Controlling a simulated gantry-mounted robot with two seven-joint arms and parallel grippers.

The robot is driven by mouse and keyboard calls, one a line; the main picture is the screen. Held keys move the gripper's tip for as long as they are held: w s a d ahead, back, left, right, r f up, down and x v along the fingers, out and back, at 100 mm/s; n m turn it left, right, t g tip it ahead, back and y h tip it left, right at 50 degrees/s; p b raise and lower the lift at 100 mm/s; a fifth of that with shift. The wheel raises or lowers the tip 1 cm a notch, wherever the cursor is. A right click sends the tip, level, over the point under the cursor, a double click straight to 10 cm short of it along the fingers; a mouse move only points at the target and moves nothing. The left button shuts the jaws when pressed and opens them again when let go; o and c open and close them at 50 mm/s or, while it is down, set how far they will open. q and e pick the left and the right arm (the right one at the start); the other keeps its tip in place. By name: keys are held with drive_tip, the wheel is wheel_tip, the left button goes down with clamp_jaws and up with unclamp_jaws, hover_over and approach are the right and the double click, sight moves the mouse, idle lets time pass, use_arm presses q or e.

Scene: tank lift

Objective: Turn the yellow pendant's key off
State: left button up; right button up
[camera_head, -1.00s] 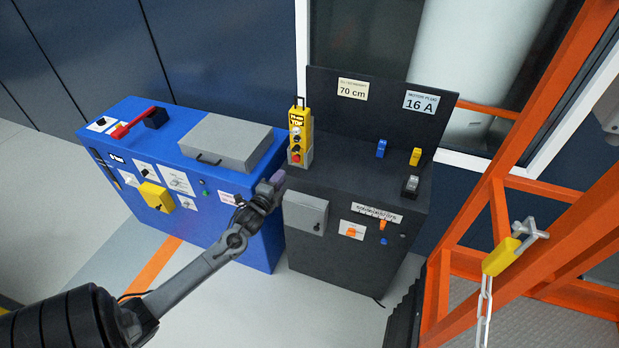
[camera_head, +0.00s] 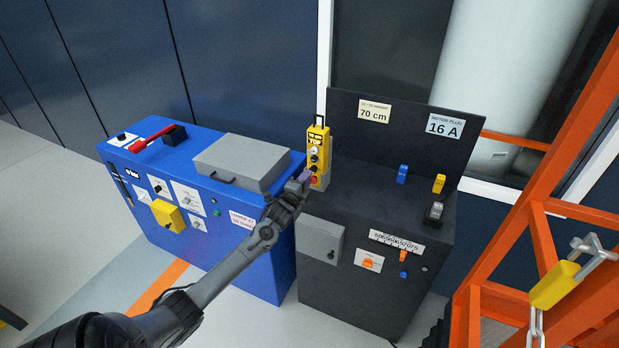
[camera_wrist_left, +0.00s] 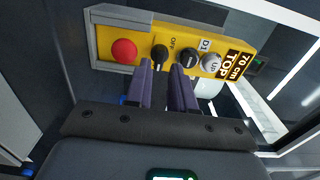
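The yellow pendant (camera_head: 318,152) stands upright in a grey holder at the left end of the black cabinet. In the left wrist view the pendant (camera_wrist_left: 225,38) lies sideways, with a red button (camera_wrist_left: 124,51), a black key switch (camera_wrist_left: 159,54) beside the word OFF, a black knob (camera_wrist_left: 189,58) and a grey UP button (camera_wrist_left: 211,63). My left gripper (camera_head: 304,177) is in front of the pendant's lower part. Its two purple fingers (camera_wrist_left: 163,72) are apart, with a gap between them, and their tips are close to the key switch. I cannot tell whether they touch it. My right gripper is not in view.
The black cabinet (camera_head: 345,290) has a raised back panel with a 70 cm label and a 16 A label. A blue cabinet (camera_head: 265,262) with a grey box (camera_head: 240,158) on top stands at left. An orange frame (camera_head: 505,232) stands at right.

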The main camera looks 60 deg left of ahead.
sight(313, 170)
use_arm(q)
drive_tip(key=shift+x, duration=1.55)
clamp_jaws()
